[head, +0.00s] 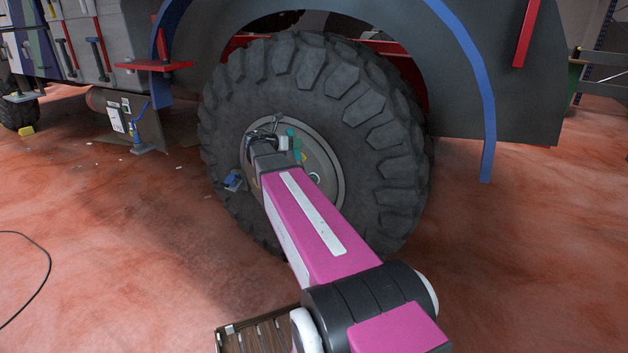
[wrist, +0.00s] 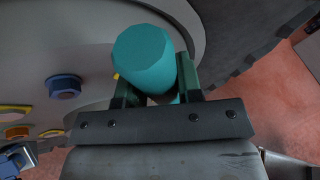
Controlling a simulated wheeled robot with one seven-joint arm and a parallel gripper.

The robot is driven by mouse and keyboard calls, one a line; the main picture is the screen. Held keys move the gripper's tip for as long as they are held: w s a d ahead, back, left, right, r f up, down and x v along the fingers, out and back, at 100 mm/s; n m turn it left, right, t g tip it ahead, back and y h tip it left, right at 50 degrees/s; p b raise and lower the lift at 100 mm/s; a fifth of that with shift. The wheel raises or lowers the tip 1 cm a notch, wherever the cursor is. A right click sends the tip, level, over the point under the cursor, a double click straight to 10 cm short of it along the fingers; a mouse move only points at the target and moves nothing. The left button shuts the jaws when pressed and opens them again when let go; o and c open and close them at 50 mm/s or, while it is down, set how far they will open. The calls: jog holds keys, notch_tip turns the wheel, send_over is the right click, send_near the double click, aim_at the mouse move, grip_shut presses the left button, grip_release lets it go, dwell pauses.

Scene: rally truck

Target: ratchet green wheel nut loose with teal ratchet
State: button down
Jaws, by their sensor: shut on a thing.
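The teal ratchet (wrist: 145,60) shows in the wrist view as a thick rounded teal end between my dark green fingers. My gripper (wrist: 156,88) is shut on it. In the head view, teal parts of the ratchet (head: 293,133) show at the wheel hub, just right of the end of my arm. The pale round wheel hub (head: 335,165) sits in the big black tire. In the wrist view it fills the left and top behind the ratchet. I cannot make out the green wheel nut; the ratchet and my gripper cover part of the hub.
A blue nut (wrist: 63,87) and a yellow-rimmed nut (wrist: 15,112) show on the hub. The black tire (head: 385,130) surrounds it, under a dark fender with a blue edge (head: 478,90). A slatted wooden piece (head: 262,336) is low in front.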

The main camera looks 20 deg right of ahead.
jog(key=shift+w+a+f, duration=0.15)
jog(key=shift+w+a, duration=0.05)
jog(key=shift+w, duration=0.05)
jog(key=shift+w, duration=0.1)
dwell(0.3)
jog(key=shift+w+a+f+n, duration=0.1)
jog(key=shift+a+n, duration=0.05)
jog(key=shift+n, duration=0.15)
jog(key=shift+s+d+r+m, duration=0.2)
jog(key=shift+s+d+m, duration=0.15)
jog(key=shift+s, duration=0.25)
jog(key=shift+s+d+r+m, duration=0.15)
jog(key=shift+s+d+m, duration=0.1)
jog(key=shift+s+d, duration=0.25)
jog(key=shift+s+d+r+y, duration=0.15)
jog(key=shift+s+d+y, duration=0.1)
jog(key=shift+s+y, duration=0.15)
jog(key=c, duration=1.4)
grip_release()
jog(key=shift+m, duration=0.3)
jog(key=shift+c, duration=0.2)
jog(key=shift+w, duration=0.1)
grip_shut()
jog(key=shift+s+d, duration=0.15)
jog(key=shift+s, duration=0.05)
jog(key=shift+s+d+r, duration=0.15)
jog(key=shift+s+d, duration=0.05)
jog(key=shift+s, duration=0.05)
